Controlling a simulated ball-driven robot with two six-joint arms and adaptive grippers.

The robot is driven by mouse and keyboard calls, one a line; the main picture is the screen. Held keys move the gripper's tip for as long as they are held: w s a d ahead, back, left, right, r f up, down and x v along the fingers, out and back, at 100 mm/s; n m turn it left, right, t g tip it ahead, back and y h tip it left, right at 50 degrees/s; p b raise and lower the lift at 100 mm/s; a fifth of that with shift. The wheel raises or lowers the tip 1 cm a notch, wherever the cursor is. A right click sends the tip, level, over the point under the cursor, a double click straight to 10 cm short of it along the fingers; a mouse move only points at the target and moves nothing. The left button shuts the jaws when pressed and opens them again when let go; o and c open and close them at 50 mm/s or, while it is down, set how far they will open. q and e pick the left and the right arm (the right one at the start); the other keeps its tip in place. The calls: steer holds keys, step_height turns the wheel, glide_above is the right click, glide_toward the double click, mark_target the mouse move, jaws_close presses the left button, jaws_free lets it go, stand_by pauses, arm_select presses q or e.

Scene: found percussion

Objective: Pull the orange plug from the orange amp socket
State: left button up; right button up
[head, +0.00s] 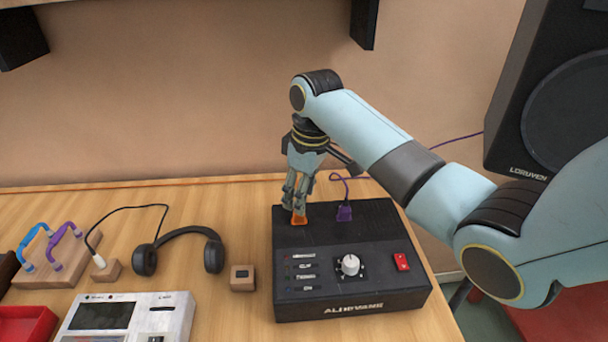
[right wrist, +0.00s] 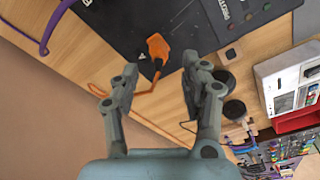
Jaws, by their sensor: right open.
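The black amp (head: 350,255) stands on the wooden desk. The orange plug (head: 299,219) sits at its top left, and the socket under it is hidden. The plug also shows in the right wrist view (right wrist: 157,45), with its orange cable (right wrist: 150,86) trailing off. My right gripper (head: 297,202) points down over the plug. In the right wrist view my right gripper (right wrist: 160,67) is open, with the plug just beyond and roughly between its fingertips. I cannot tell whether a finger touches it. My left gripper is not in view.
A purple plug (head: 344,213) sits in the amp right of the orange one. Headphones (head: 180,247), a small wooden block (head: 242,278) and a white device (head: 125,318) lie to the left. A large speaker (head: 550,100) stands at the right.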

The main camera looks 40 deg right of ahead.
mark_target(300, 221)
steer(key=f, duration=0.4)
steer(key=shift+w+f, duration=0.3)
steer(key=shift+w, duration=0.1)
steer(key=shift+a+f, duration=0.1)
steer(key=shift+f, duration=0.5)
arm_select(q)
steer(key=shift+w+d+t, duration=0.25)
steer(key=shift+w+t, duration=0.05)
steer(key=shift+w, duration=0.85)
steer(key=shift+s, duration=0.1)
arm_select(e)
steer(key=c, duration=0.3)
jaws_close()
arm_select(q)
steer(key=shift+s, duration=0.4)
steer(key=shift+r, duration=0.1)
arm_select(e)
steer(key=shift+r, duration=0.15)
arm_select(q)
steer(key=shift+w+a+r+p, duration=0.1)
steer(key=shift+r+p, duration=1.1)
arm_select(e)
steer(key=shift+r, duration=1)
